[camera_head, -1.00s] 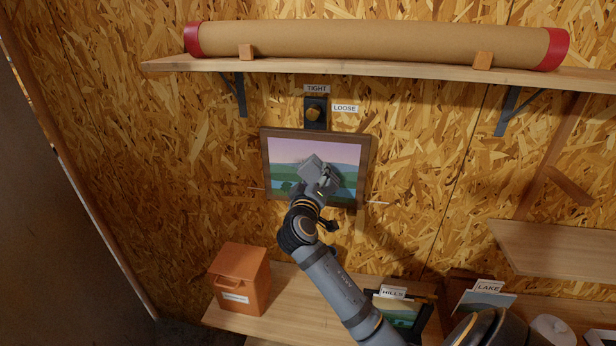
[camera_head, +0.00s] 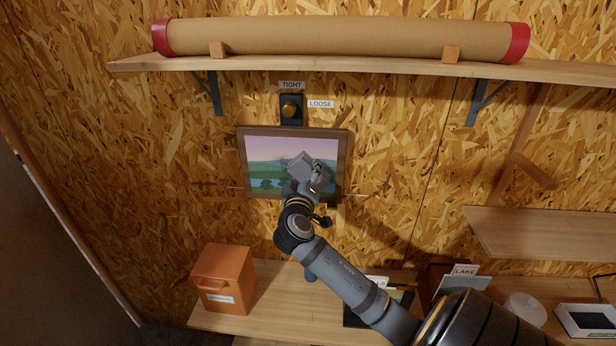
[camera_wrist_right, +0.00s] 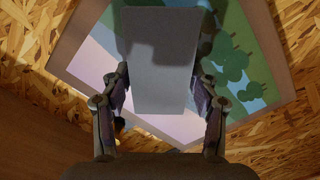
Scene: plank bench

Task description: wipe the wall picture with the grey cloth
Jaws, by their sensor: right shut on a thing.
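The framed wall picture (camera_head: 265,150) hangs on the chipboard wall and shows a pink sky, green hills and a lake. My right gripper (camera_head: 313,174) is in front of its right half, shut on the grey cloth (camera_head: 302,161). In the right wrist view the cloth (camera_wrist_right: 160,60) is a flat grey pad between the two fingers of the gripper (camera_wrist_right: 160,95). The picture (camera_wrist_right: 85,65) is behind it and partly hidden. I cannot tell whether the cloth touches the picture. My left gripper is not in view.
A knob (camera_head: 290,109) with TIGHT and LOOSE labels is just above the picture. A shelf (camera_head: 350,68) with a long cardboard tube (camera_head: 330,40) runs higher up. Below, a bench (camera_head: 270,300) holds an orange bin (camera_head: 222,278) and a LAKE-labelled picture (camera_head: 462,283).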

